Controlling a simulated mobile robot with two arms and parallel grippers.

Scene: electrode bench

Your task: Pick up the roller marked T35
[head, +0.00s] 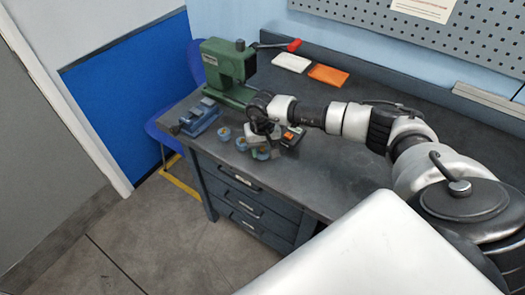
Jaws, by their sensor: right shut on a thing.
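Several small blue-rimmed rollers are on the dark bench top near its front edge. One roller (223,133) is at the left, another roller (241,144) is beside it, and a further roller (262,154) is just below my right gripper. The markings are too small to read, so I cannot tell which is T35. My right gripper (264,144) points down over the rollers and is shut on a roller; the fingers and wrist hide much of it. I cannot tell whether it is clear of the bench. My left gripper is not in view.
A green press (226,66) stands at the back left, with a blue vise (200,117) in front. A dark box with an orange part (290,136) is right of my gripper. White (291,62) and orange (328,75) trays lie at the back. Bench (325,175) front right is clear.

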